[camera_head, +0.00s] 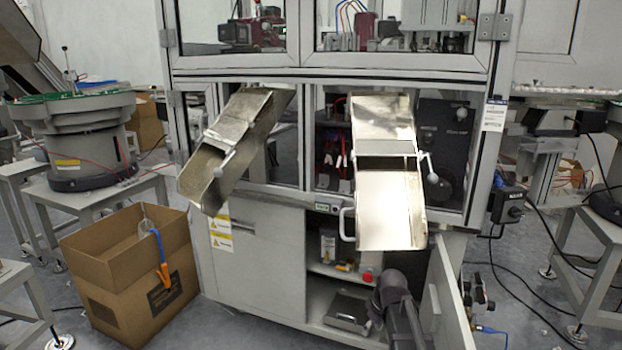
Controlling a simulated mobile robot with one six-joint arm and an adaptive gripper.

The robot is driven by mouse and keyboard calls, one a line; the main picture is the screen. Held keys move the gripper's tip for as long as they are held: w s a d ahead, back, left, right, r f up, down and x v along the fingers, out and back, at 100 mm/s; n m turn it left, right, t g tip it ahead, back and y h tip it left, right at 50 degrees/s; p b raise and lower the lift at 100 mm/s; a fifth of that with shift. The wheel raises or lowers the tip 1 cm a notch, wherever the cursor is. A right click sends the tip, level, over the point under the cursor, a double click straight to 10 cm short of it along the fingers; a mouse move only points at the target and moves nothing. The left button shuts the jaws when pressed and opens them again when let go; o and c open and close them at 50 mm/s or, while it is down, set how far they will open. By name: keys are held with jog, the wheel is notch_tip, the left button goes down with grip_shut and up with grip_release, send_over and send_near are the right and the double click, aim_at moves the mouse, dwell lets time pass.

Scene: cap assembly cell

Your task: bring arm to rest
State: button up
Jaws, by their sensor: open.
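A dark rounded part at the bottom, right of the middle, looks like a section of my own arm. It stands in front of the open lower cabinet. My gripper is not in view, so its jaws and anything between them are hidden from me. The assembly cell (262,262) fills the middle, with two metal chutes sticking out of its front. The left chute (236,130) is tilted down to the left. The right chute (390,210) slopes down toward me and looks empty.
An open cardboard box (140,298) stands on the floor at left, with a blue and orange tool (162,262) over its rim. A bowl feeder (80,140) stands behind it. A cabinet door (446,300) is open at right. Cables (530,318) lie on the floor beyond.

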jog(key=s+r+m+g+h+p, duration=0.1)
jog(key=s+r+m+p, duration=0.15)
jog(key=s, duration=0.55)
jog(key=s+r+m+g+h+p, duration=0.1)
jog(key=s+r+m, duration=0.1)
jog(key=s+m, duration=0.35)
notch_tip(320, 180, up, 38)
jog(key=s+a+n+p, duration=0.1)
jog(key=p, duration=3.7)
jog(key=shift+f, duration=0.2)
